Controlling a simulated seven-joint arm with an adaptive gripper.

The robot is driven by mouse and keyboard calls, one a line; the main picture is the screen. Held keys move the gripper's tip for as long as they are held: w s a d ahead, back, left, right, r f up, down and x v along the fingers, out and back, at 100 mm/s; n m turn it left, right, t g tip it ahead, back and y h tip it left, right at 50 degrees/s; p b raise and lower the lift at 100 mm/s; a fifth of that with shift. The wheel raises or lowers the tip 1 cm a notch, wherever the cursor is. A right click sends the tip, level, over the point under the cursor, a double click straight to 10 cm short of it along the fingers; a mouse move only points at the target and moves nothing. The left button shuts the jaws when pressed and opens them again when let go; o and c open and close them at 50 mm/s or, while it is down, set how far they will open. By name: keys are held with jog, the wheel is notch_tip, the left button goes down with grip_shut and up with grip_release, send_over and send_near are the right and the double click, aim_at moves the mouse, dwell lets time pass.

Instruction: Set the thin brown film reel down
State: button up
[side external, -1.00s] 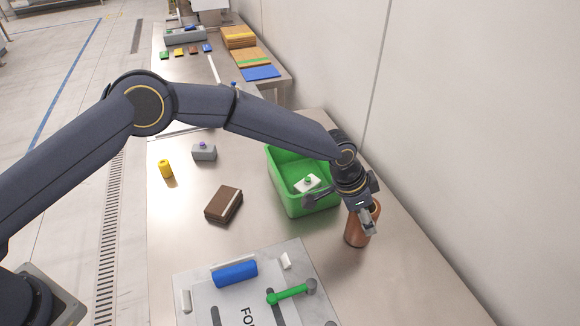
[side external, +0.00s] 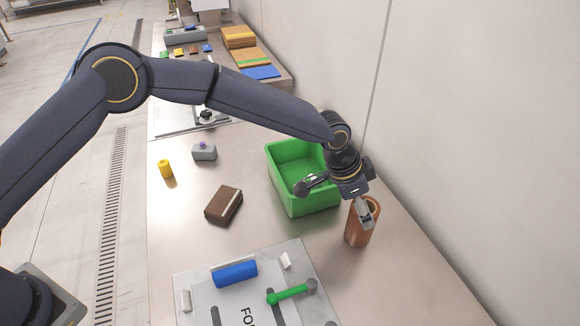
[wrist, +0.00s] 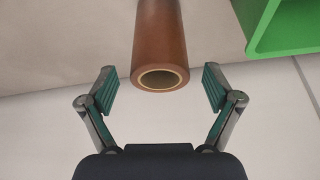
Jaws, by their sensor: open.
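The thin brown film reel (side external: 360,230) is a hollow brown tube standing upright on the steel table, right of the green bin. Its pale-lined open end (wrist: 160,79) faces me in the wrist view. My gripper (side external: 365,214) is at the reel's top end in the side view. In the wrist view my open gripper (wrist: 160,88) has one finger on each side of that end, with a visible gap on both sides. The side view does not show clearly how far the fingers reach down beside the reel.
The green bin (side external: 285,190) stands close left of my gripper. The wall is close on the right. A brown box (side external: 223,205), yellow cylinder (side external: 166,169) and grey block (side external: 204,152) lie farther left. A grey board (side external: 208,290) with blue and green parts is in front.

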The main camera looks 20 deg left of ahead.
jog(key=s+a+r+n+t+y, duration=0.1)
jog(key=s+a+r+n, duration=0.15)
jog(key=a+r, duration=0.6)
jog(key=s+a+r+n+t+y, duration=0.1)
jog(key=s+a+r, duration=0.3)
jog(key=a+r, duration=0.4)
jog(key=s+a+r+n+y, duration=0.1)
jog(key=s+a+r, duration=0.2)
jog(key=a+r, duration=0.55)
jog(key=s+a+f+n, duration=0.1)
jog(key=s+a+n, duration=0.2)
jog(key=s+a, duration=0.4)
jog(key=s+a+f+n+t, duration=0.1)
jog(key=s+a+n, duration=0.2)
jog(key=s+a, duration=0.5)
jog(key=s, duration=0.3)
jog(key=shift+s+f+n+y, duration=0.2)
jog(key=shift+f+n+y, duration=0.15)
jog(key=shift+y, duration=0.05)
jog(key=shift+o, duration=0.3)
